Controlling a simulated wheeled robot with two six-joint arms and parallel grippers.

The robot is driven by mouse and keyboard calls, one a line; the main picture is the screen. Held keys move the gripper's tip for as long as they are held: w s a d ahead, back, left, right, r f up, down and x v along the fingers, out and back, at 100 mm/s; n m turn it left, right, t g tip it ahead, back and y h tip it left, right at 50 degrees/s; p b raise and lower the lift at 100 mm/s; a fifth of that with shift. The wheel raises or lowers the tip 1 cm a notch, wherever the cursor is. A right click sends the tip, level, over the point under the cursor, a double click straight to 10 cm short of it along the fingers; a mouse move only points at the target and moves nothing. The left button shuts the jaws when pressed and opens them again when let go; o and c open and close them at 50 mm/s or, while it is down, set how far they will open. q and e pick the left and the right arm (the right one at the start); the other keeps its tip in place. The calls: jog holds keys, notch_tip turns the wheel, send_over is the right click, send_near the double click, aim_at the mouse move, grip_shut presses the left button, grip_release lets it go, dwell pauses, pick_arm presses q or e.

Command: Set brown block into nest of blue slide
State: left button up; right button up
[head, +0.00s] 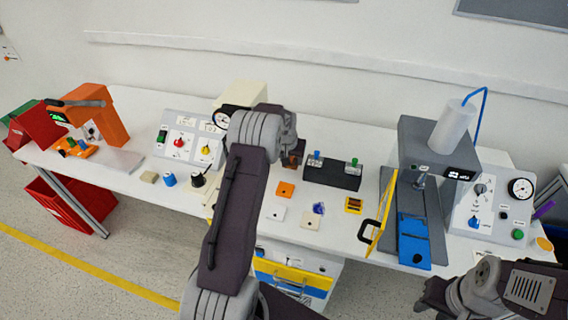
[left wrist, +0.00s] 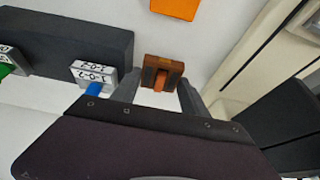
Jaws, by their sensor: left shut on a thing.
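My left gripper (head: 293,148) is shut on the brown block (left wrist: 163,73), which sits between both fingertips in the left wrist view. In the head view the brown block (head: 291,160) shows partly under my left wrist, left of the black switch box (head: 332,174). The blue slide (head: 413,238) lies at the right on the grey press base, with a dark round spot near its front end. Its nest is too small to make out clearly. The block is well to the left of the slide. My right arm is at the lower right; its jaws cannot be made out.
A yellow-framed guard (head: 380,225) with a black handle stands upright just left of the slide. The grey press (head: 437,143) rises behind the slide. Orange, white and beige tiles and a yellow-black part (head: 354,205) lie on the white table between block and guard.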

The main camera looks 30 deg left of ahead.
aim_at(291, 166)
pick_arm(q)
jog(key=shift+f, duration=1.95)
jog(key=shift+f, duration=0.1)
jog(key=o, duration=1.1)
